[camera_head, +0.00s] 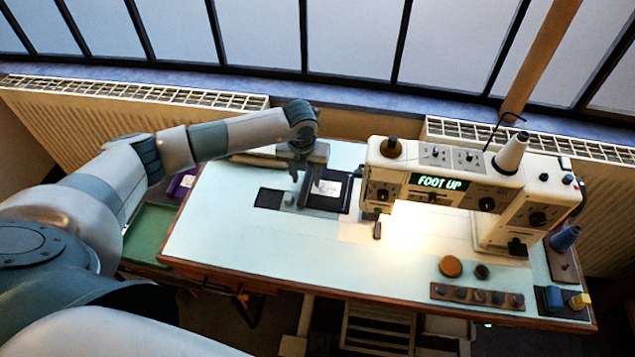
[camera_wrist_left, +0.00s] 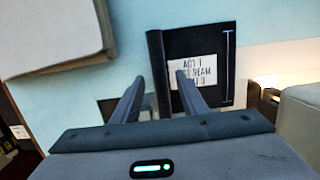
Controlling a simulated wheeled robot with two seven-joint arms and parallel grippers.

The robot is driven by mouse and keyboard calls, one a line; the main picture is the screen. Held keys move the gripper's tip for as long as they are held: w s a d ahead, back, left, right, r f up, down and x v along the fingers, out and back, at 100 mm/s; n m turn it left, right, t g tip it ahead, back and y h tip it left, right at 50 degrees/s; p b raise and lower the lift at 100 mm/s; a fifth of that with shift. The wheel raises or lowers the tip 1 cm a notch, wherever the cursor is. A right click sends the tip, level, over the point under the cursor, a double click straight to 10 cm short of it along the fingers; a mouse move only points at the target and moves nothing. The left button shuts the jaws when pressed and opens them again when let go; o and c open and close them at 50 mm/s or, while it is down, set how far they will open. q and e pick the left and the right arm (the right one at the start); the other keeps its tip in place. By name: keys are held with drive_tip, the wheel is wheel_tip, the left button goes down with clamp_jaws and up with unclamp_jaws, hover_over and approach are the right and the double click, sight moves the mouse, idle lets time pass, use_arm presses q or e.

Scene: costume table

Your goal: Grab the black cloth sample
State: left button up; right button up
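A flat black square (camera_head: 268,198), which looks like the cloth sample, lies on the pale blue table top. In the left wrist view a dark patch (camera_wrist_left: 108,108) beside the left finger appears to be the same square, partly hidden. My left gripper (camera_head: 301,190) is above the table, between that square and a black labelled folder (camera_head: 327,188). In the left wrist view the fingers (camera_wrist_left: 160,78) are apart, with the folder's spine (camera_wrist_left: 158,55) showing between them. Nothing is visibly held. My right gripper is not in view.
A cream sewing machine (camera_head: 440,185) with a lit "FOOT UP" display stands right of the folder. A pale flat item (camera_wrist_left: 50,35) lies at the upper left of the left wrist view. A bobbin strip (camera_head: 478,296) lies at the front right. The table's left front (camera_head: 220,240) is clear.

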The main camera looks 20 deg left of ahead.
use_arm(q)
drive_tip(key=shift+f, duration=0.35)
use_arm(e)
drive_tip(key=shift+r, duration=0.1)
use_arm(q)
drive_tip(key=shift+c, duration=0.4)
clamp_jaws()
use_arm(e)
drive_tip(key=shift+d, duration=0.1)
